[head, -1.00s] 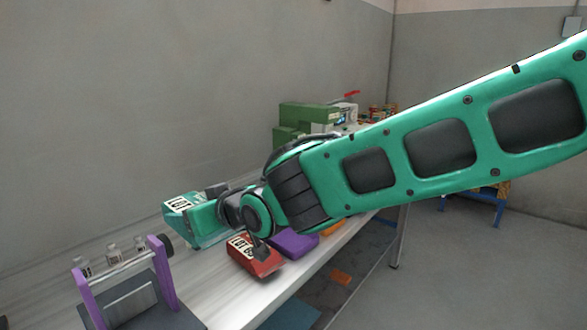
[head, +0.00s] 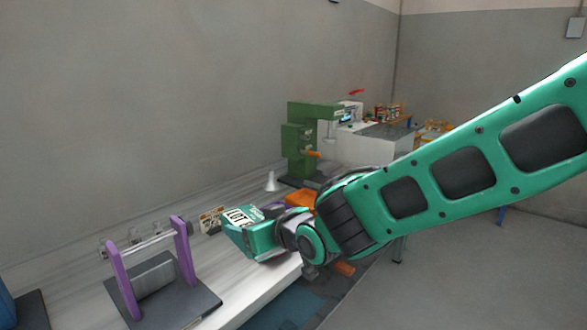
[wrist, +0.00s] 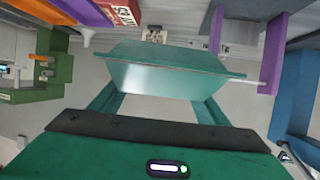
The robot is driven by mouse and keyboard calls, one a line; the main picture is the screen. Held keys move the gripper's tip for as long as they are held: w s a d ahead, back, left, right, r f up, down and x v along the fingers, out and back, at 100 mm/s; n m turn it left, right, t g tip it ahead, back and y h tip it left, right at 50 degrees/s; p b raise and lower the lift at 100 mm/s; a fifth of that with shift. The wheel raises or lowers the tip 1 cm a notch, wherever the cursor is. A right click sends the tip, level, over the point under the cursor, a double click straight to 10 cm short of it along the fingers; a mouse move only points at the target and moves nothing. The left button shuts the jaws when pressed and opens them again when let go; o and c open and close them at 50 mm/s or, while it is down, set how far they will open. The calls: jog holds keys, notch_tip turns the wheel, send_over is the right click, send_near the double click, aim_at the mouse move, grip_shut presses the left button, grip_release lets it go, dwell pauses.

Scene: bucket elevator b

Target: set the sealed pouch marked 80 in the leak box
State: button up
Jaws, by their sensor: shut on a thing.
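My gripper (head: 262,238) is shut on a teal pouch (head: 240,219) with a white label reading LOT; its number is too small to read. In the wrist view the pouch (wrist: 165,75) lies across between the two teal fingers of my gripper (wrist: 160,92). I cannot tell which thing is the leak box; a white machine (head: 350,150) with a small screen and red handle stands at the back.
A purple-posted stand (head: 184,250) on a dark base is at front left. A green press (head: 298,150), a white cone (head: 270,182) and an orange pouch (head: 300,199) are farther back. A red labelled pouch (wrist: 118,12) shows in the wrist view. Bench (head: 255,288) is bare in front.

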jog(key=w+d+f+m+t+h, duration=0.1)
jog(key=w+d+f, duration=0.3)
jog(key=d+f, duration=0.5)
jog(key=w+d+f+m+t+h, duration=0.1)
jog(key=w+d+f+m+h, duration=0.3)
jog(key=d, duration=1.3)
jog(key=w+d+f+m+h, duration=0.2)
jog(key=w+d+f, duration=0.3)
jog(key=d+f, duration=0.8)
jog(key=shift+w+d+f+m+t+h, duration=0.3)
jog(key=shift+d+m+t+h, duration=0.1)
jog(key=shift+d+h, duration=0.15)
jog(key=shift+a, duration=0.1)
